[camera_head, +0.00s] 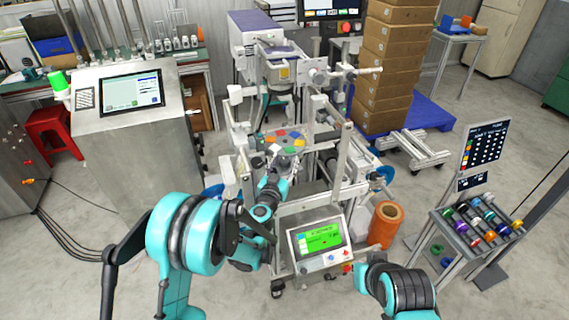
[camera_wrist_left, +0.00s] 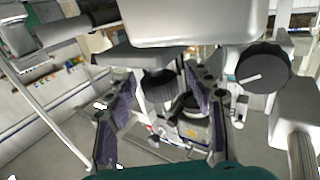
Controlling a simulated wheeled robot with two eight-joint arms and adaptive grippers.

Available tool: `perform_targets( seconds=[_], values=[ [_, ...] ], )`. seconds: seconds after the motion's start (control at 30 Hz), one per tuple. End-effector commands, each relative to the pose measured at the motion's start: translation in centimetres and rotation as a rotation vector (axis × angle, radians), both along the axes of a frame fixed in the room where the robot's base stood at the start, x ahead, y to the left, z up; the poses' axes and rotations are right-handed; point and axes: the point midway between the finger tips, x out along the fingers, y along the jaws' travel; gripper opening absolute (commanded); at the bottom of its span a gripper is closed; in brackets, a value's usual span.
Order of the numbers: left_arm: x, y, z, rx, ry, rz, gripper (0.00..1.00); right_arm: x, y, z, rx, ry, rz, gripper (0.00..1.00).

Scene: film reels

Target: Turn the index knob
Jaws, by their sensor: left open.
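My left gripper (camera_head: 288,162) is open and reaches in at the machine, beside a round disc (camera_head: 262,143) with coloured patches. In the left wrist view the two dark, purple-sided fingers of this gripper (camera_wrist_left: 160,80) stand apart. A dark ribbed knob (camera_wrist_left: 158,92) shows between them, below a grey plate; contact cannot be made out. A larger black knob (camera_wrist_left: 263,70) with a white pointer line sits to the right, outside the fingers. I cannot tell which of the two is the index knob. In the head view neither knob can be made out.
Machine rails and posts (camera_head: 345,165) stand close to the right of my left gripper. A control panel (camera_head: 319,238) is at the machine's front, with an orange roll (camera_head: 385,224) beside it. A steel console (camera_head: 140,130) stands left. Stacked boxes (camera_head: 385,70) are behind.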

Motion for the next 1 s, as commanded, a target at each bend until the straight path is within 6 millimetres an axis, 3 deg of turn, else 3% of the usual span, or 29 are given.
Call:
perform_targets(
  seconds=[0.1, 0.3, 0.67, 1.0],
  values=[
    [-0.02, 0.0, 0.02, 0.0, 0.0, 0.0, 0.53, 0.0, 0.0, 0.02, 0.0, 0.0, 0.0, 0.0],
    [-0.03, 0.0, 0.01, 0.0, 0.0, 0.0, 0.02, 0.0, 0.0, 0.02, 0.0, 0.0, 0.0, 0.0],
    [-0.06, -0.11, -0.01, -0.001, -0.001, 0.025, 0.01, 0.0, 0.0, -0.1, 0.0, 0.0, 0.0, 0.0],
    [-0.08, -0.31, -0.1, 0.0, -0.001, 0.205, 0.01, 0.0, 0.0, -0.67, 0.0, 0.0, 0.0, 0.0]
  ],
)
